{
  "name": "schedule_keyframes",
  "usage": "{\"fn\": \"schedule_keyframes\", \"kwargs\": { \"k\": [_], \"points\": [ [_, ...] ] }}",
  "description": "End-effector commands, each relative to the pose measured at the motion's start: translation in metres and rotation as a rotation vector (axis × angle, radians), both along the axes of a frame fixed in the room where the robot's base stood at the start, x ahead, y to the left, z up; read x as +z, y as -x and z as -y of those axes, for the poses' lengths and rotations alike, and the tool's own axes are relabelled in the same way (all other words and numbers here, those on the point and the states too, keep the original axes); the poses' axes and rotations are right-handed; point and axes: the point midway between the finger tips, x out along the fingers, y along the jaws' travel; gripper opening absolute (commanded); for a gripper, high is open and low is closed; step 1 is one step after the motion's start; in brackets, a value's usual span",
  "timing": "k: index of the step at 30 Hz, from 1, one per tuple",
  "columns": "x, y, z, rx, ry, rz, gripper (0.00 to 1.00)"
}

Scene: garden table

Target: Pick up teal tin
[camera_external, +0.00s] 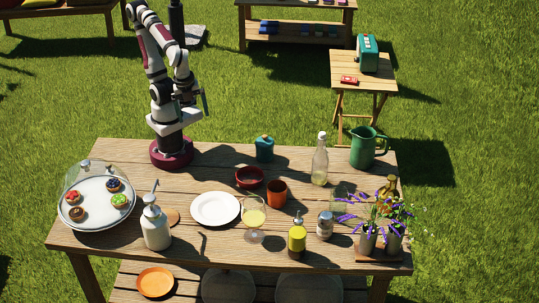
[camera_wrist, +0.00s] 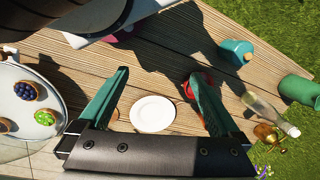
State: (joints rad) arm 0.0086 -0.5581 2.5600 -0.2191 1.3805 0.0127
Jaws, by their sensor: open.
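The teal tin (camera_external: 264,149) stands upright on the wooden table near its back edge, to the right of my arm's base. It has a small knob on its lid. In the wrist view the teal tin (camera_wrist: 236,53) is at the upper right, beyond the right finger and not between the fingers. My gripper (camera_external: 204,103) is raised above the table, up and to the left of the tin. In the wrist view my gripper (camera_wrist: 160,74) is open and empty, its two teal-edged fingers wide apart.
A red bowl (camera_external: 249,177), an orange cup (camera_external: 277,192) and a glass bottle (camera_external: 320,162) stand near the tin. A green pitcher (camera_external: 364,148) is farther right. A white plate (camera_external: 214,209) and a domed pastry tray (camera_external: 92,222) are to the left. Tabletop left of the tin is clear.

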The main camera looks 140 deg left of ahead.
Motion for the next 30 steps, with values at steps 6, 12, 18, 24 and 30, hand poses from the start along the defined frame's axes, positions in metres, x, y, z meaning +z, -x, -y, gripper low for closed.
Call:
{"fn": "schedule_keyframes", "kwargs": {
  "k": [6, 12, 18, 24, 30],
  "points": [
    [0.0, 0.0, 0.0, 0.0, 0.0, 0.0, 1.0],
    [-0.001, -0.004, -0.002, 0.158, 0.046, -0.049, 1.0],
    [-0.021, -0.05, -0.041, 1.109, 0.381, -0.281, 1.0],
    [-0.086, -0.066, -0.178, 2.187, 0.96, -0.496, 1.0],
    [-0.145, -0.012, -0.272, 2.706, 1.479, -0.59, 1.0]
  ]
}}
